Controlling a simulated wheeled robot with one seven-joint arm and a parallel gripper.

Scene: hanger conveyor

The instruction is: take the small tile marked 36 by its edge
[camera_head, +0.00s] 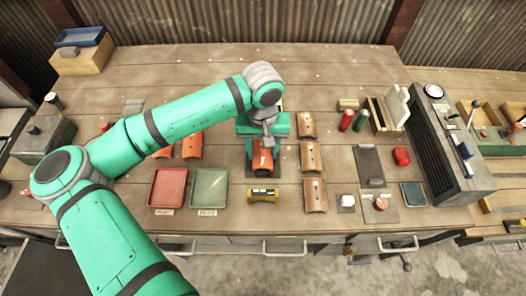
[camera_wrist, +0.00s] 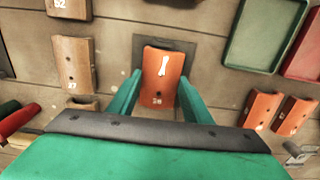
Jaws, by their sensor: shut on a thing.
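An orange curved tile (camera_wrist: 162,68) sits between the two green fingers of my gripper (camera_wrist: 160,98) in the wrist view. A finger stands close along each side edge, and the gripper is shut on the tile. The tile has a pale mark on its face and a small number near its lower end, too small to read surely. In the head view my gripper (camera_head: 263,138) is over the far end of the same orange tile (camera_head: 263,160), which is partly hidden. A dark square pad (camera_wrist: 189,47) shows behind the tile.
Tan tiles (camera_head: 309,157) stand in a column to the right. Two more orange tiles (camera_head: 192,146) lie to the left, near a red tray (camera_head: 167,187) and a green tray (camera_head: 209,188). A grey machine (camera_head: 440,150) stands at right.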

